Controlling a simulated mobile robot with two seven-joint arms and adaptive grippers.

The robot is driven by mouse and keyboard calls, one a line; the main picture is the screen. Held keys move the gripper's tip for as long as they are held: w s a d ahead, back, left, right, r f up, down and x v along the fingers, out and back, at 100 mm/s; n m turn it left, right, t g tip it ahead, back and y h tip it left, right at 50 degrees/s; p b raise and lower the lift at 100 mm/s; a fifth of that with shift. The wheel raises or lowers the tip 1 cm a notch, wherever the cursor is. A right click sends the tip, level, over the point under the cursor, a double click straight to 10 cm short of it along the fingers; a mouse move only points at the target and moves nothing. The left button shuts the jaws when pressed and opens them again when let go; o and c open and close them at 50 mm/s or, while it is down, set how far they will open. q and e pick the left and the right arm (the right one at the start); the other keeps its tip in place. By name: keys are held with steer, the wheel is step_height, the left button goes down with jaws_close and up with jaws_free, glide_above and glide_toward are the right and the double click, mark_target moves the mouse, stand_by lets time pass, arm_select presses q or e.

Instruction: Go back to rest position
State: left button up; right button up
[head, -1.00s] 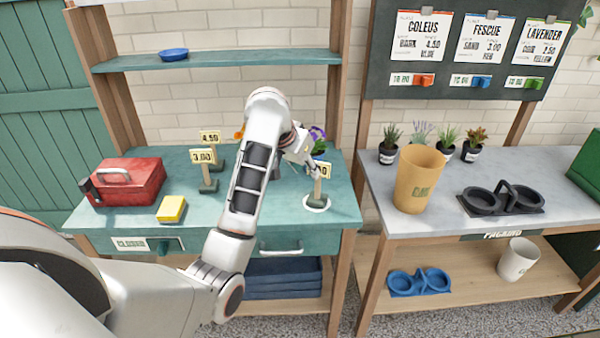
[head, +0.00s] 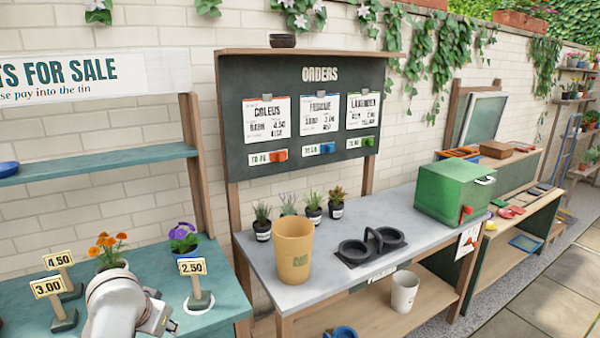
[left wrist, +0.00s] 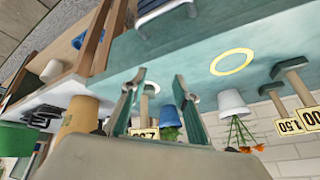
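My left gripper (head: 158,318) is low at the left of the head view, mostly hidden by its own wrist. In the left wrist view, which is upside down, its two fingers (left wrist: 160,84) are apart with nothing held. The 2.50 price sign (head: 191,267) stands upright on a white ring on the teal table, just right of the gripper. It also shows beyond the fingers in the left wrist view (left wrist: 145,134). The 3.00 sign (head: 47,287) and 4.50 sign (head: 58,260) stand left of the gripper. My right gripper is not in view.
Orange flowers (head: 108,247) and a purple-flowered pot (head: 185,238) stand behind the gripper. A yellow ring (left wrist: 232,62) on the teal table is empty. The grey table holds a tan pot (head: 293,255), a black double holder (head: 370,247) and a green box (head: 455,192).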

arm_select(q)
steer(key=s+a+f+m+t+y, duration=0.1)
steer(key=s+f+m+y, duration=0.2)
steer(key=s, duration=0.9)
steer(key=s+a+f+m, duration=0.2)
steer(key=s+f, duration=0.3)
steer(key=s, duration=0.7)
steer(key=d+f+n+t+h, duration=0.2)
steer(key=d+f+h, duration=0.4)
steer(key=d+f, duration=0.7)
step_height(320, 180, down, 3)
steer(key=shift+w+d+f+n+t, duration=0.15)
steer(key=shift+d+n+t, duration=0.25)
steer(key=shift+t, duration=0.2)
